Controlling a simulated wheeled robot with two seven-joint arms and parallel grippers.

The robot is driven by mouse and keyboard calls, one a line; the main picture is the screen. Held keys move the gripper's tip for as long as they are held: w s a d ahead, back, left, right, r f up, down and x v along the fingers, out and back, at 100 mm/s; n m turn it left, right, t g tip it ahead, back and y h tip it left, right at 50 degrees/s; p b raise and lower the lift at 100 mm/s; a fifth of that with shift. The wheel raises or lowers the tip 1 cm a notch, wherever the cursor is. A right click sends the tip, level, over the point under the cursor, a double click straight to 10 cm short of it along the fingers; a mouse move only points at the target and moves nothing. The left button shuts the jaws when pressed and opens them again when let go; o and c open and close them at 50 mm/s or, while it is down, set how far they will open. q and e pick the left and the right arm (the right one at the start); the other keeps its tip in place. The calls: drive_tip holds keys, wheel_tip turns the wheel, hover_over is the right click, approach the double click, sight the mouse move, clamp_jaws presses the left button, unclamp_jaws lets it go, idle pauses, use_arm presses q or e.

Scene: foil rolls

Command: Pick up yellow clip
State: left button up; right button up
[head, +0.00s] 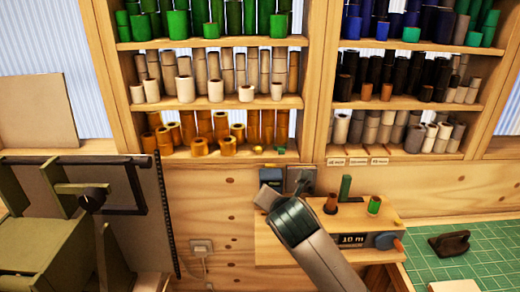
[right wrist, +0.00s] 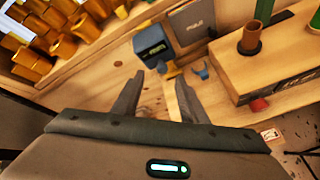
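The yellow clip (right wrist: 172,70) is small and lies on the wooden surface in front of a blue device (right wrist: 152,46), in the right wrist view. A blue clip (right wrist: 201,68) lies just to its right. My right gripper (right wrist: 160,80) is open and empty, with its two dark fingers apart and the yellow clip just beyond the tips, nearer the right one. In the head view my right gripper (head: 283,192) is in front of the blue device (head: 270,176) and hides the surface where the clips lie. My left gripper is not in view.
A wooden box with a display (head: 352,240), holding upright rolls, stands right of my gripper. A grey box (head: 300,177) is beside the blue device. Shelves (head: 220,106) of coloured rolls rise behind. A green mat (head: 475,262) with a dark tool is at right.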

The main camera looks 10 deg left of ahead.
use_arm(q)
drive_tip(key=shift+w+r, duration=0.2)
use_arm(e)
drive_tip(key=w+a+r+n+t, duration=0.1)
drive_tip(key=a+r+n, duration=0.1)
drive_tip(key=r, duration=0.3)
drive_tip(key=w+a+r+n+t, duration=0.1)
drive_tip(key=a+r+n, duration=0.2)
drive_tip(key=r+n, duration=0.2)
drive_tip(key=shift+r, duration=0.7)
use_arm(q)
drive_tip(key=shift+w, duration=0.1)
use_arm(e)
drive_tip(key=shift+w, duration=0.1)
